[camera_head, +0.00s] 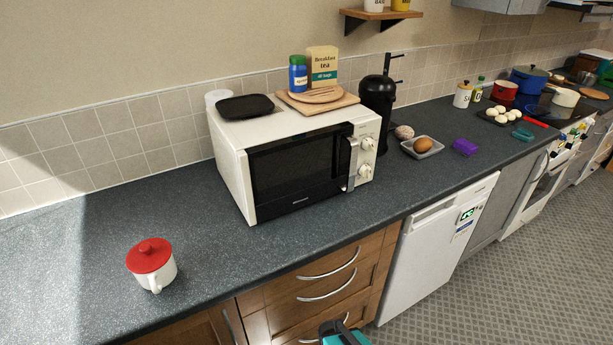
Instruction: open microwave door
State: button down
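The white microwave (229,165) stands on the dark counter, its front turned toward the lower right. Its door (298,168) has a dark window and looks shut. A vertical handle (350,165) is on the door's right side, beside the panel with round knobs (366,158). No gripper fingers can be made out. A teal and black part, probably of my own arm, shows at the bottom edge, below the counter front and well apart from the microwave.
A red-lidded white pot (151,263) stands on the counter left of the microwave. A black pan (245,107) and a wooden board (318,104) with things on it lie on top. A black coffee maker (377,105) stands behind its right side. The counter before the door is clear.

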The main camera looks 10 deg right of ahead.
aim_at(280, 178)
jog(key=u, duration=0.1)
jog(key=k, duration=1.65)
jog(key=u, duration=0.65)
jog(key=i, duration=1)
jog(key=z, duration=0.05)
